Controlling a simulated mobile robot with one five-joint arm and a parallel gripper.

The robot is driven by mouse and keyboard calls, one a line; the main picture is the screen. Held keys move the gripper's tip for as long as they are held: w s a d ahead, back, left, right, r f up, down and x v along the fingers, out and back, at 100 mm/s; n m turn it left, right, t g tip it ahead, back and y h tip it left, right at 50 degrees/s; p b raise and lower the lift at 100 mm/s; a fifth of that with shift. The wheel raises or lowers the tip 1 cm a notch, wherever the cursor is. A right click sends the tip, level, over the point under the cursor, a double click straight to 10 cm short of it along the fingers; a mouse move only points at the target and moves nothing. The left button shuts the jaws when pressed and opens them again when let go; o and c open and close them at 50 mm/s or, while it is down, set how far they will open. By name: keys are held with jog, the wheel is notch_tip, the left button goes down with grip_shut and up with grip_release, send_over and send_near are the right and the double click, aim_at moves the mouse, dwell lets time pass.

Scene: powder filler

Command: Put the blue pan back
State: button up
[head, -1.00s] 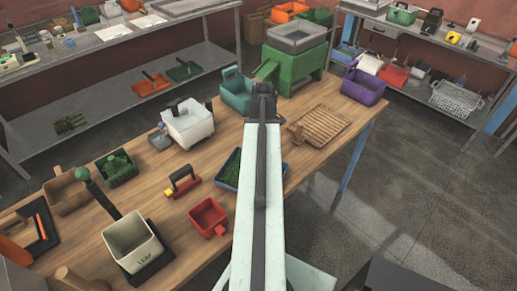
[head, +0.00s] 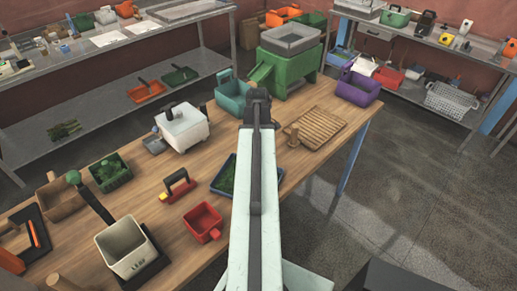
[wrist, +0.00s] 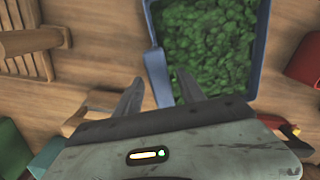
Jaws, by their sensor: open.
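The blue pan (head: 221,191) sits on the wooden table with green leafy bits in it. In the head view my arm hides part of it. In the wrist view the pan (wrist: 262,55) fills the upper middle, and its narrow blue handle (wrist: 157,75) points down towards my gripper (wrist: 160,78). My gripper is open, with one finger on each side of the handle in the picture. I cannot tell whether the fingers touch it or how high they are above it. The fingers are hidden in the head view.
A red pan (head: 203,222) and a red-based tool (head: 177,187) stand left of the blue pan. A wooden slatted board (head: 316,128) lies to the right. A green machine (head: 288,68), a teal bin (head: 232,96) and a purple basket (head: 358,89) stand at the far end.

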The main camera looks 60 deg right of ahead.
notch_tip(320, 180, up, 12)
jog(key=p, duration=1.1)
jog(key=shift+f, duration=0.1)
dwell(0.4)
